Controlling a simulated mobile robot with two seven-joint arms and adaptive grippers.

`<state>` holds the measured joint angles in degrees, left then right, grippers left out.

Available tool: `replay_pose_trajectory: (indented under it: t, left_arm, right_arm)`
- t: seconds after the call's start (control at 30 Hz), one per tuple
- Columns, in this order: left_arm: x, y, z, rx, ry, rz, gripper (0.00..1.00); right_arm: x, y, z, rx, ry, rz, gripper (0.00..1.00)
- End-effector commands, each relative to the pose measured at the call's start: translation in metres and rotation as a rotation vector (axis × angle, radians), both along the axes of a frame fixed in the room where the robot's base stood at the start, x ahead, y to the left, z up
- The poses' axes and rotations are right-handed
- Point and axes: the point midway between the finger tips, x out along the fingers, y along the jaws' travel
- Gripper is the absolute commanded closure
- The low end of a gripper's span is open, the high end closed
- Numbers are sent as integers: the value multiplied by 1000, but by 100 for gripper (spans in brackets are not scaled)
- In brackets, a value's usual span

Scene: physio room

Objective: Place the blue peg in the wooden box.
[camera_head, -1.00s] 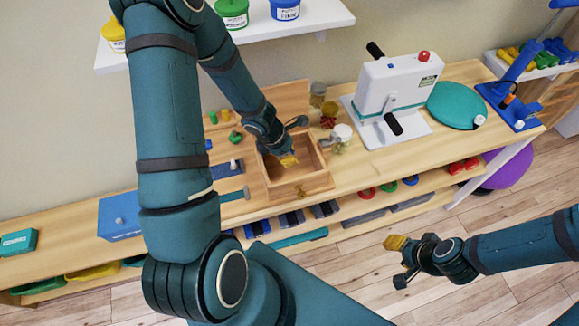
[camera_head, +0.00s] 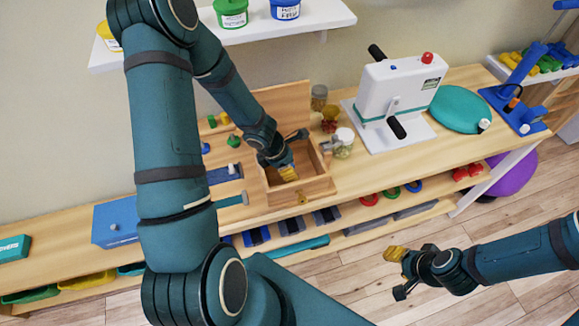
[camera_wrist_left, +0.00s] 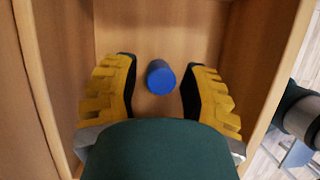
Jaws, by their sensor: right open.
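The wooden box (camera_head: 303,193) stands on the bench with its lid (camera_head: 285,103) open at the back. My left gripper (camera_head: 288,173) reaches down into the box. In the left wrist view the blue peg (camera_wrist_left: 160,77) is inside the box, between the yellow fingers of my left gripper (camera_wrist_left: 158,88). Gaps show on both sides of the peg, so the gripper is open around it. In the head view the peg is hidden. My right gripper (camera_head: 396,272) is open and empty, well away from the box, in front of the bench.
Jars (camera_head: 343,143) stand close to the box's right side. A white device with black handles (camera_head: 395,92) and a teal disc (camera_head: 460,108) are farther right. A blue case (camera_head: 116,222) lies to the left. A wall shelf with tubs (camera_head: 230,14) hangs above.

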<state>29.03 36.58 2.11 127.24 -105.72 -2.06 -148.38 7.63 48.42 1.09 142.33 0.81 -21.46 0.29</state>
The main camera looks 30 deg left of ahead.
Motion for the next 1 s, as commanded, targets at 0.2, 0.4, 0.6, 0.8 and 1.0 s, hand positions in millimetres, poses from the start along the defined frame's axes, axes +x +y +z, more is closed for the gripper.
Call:
replay_pose_trajectory:
  t: [0.2, 0.4, 0.6, 0.8, 1.0]
  left_arm:
    - [0, 0, 1, 0, 0, 0, 52]
    - [0, 0, 4, 0, 0, 1, 52]
    - [-6, 7, 33, 2, -2, 1, 52]
    - [-17, 17, 70, 1, -1, -1, 52]
    - [-26, 26, 99, 2, -2, 0, 52]
  right_arm:
    - [0, 0, 1, 0, -1, 0, 53]
    - [0, 0, 5, 1, -1, 0, 53]
    - [0, -1, 28, 5, -2, 0, 53]
    - [-1, -2, 56, 9, -3, 1, 53]
    - [-1, -3, 76, 12, -2, 3, 53]
